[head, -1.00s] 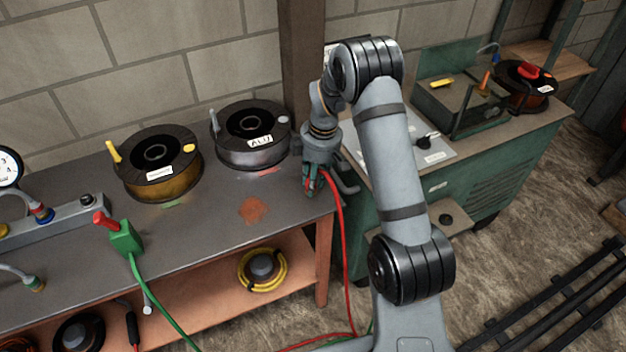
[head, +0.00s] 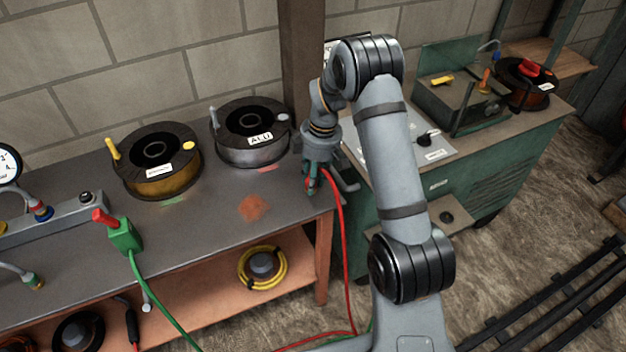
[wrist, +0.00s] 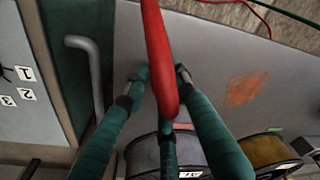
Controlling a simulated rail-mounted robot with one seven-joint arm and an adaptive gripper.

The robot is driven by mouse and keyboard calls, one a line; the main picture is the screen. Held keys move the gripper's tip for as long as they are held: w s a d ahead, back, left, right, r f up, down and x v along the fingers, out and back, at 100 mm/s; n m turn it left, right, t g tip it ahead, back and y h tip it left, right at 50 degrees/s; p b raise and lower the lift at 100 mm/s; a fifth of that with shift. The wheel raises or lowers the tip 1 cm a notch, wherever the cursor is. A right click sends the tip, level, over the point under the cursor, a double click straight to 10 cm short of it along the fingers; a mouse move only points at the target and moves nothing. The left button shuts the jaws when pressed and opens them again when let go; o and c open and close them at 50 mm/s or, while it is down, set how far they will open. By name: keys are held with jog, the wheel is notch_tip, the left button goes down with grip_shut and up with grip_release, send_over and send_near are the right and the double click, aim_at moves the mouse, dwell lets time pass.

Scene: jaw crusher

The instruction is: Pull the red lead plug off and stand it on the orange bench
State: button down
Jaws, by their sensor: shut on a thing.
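My gripper (head: 314,182) is shut on the red lead plug, above the right end of the orange bench (head: 285,222). The red cable (head: 346,250) hangs from the gripper past the bench's right edge to the floor. The bench has a grey top and orange shelf and legs. I cannot tell whether the plug touches the top; its lower end is hidden by the fingers.
Two wire spools (head: 160,165) stand along the back of the bench. A green clamp with a red handle (head: 124,238) and green cable sits at the left. An orange patch (head: 253,208) marks bare bench top. A green cabinet (head: 470,190) stands close at the right.

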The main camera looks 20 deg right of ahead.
jog(key=c, duration=1.4)
grip_release()
jog(key=shift+o, duration=0.2)
jog(key=shift+r, duration=0.1)
notch_tip(320, 180, up, 12)
jog(key=d, duration=0.1)
jog(key=shift+s+d, duration=0.2)
jog(key=shift+s, duration=0.05)
jog(key=shift+f, duration=0.2)
jog(key=f, duration=0.4)
jog(key=a+f, duration=0.1)
jog(key=f, duration=0.7)
jog(key=shift+w+a, duration=0.2)
jog(key=shift+r, duration=0.2)
jog(key=shift+w, duration=0.1)
